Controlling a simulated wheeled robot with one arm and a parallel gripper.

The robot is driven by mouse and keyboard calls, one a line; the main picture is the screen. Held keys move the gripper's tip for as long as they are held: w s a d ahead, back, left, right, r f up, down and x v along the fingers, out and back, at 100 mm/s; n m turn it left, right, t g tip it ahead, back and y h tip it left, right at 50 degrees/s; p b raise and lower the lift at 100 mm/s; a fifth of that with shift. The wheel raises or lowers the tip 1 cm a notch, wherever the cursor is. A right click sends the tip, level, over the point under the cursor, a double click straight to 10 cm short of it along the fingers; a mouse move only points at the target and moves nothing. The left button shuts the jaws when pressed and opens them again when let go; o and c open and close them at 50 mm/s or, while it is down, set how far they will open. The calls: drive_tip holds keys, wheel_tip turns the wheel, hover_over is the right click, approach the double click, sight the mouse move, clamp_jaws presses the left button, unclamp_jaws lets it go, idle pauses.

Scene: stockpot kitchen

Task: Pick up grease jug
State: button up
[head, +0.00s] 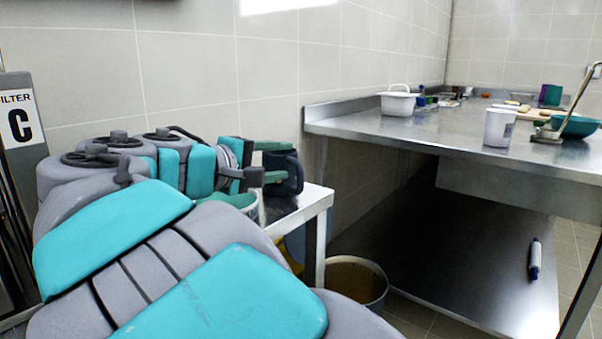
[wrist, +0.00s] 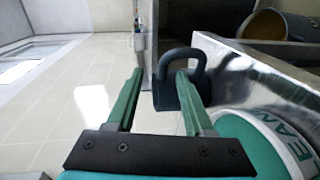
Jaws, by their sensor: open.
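The grease jug, a dark blue-grey jug (head: 291,183) with a loop handle, stands on a small steel table (head: 318,200) in the head view. In the wrist view the jug (wrist: 165,97) lies ahead, with its handle towards the top of the picture. My gripper (head: 288,161) is open, with its green fingers reaching to the jug. In the wrist view my gripper (wrist: 160,73) has the jug partly between its fingers, and the right finger overlaps the jug. I cannot tell whether either finger touches it. Part of the jug is hidden behind the fingers.
A bucket marked "CLEAN" (wrist: 262,122) sits close on the right in the wrist view. A pot with brownish contents (head: 356,284) stands on the floor. A large steel table (head: 400,128) at right carries a white tub (head: 397,102), a white cup (head: 498,128) and a teal bowl (head: 577,127).

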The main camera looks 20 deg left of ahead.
drive_tip(key=shift+f+p+x, duration=0.1)
drive_tip(key=shift+p+x, duration=0.1)
drive_tip(key=shift+x, duration=1.7)
drive_tip(key=shift+f+p+x, duration=0.15)
drive_tip(key=shift+p+x, duration=0.05)
drive_tip(key=shift+x, duration=1.75)
drive_tip(key=shift+s, duration=0.1)
clamp_jaws()
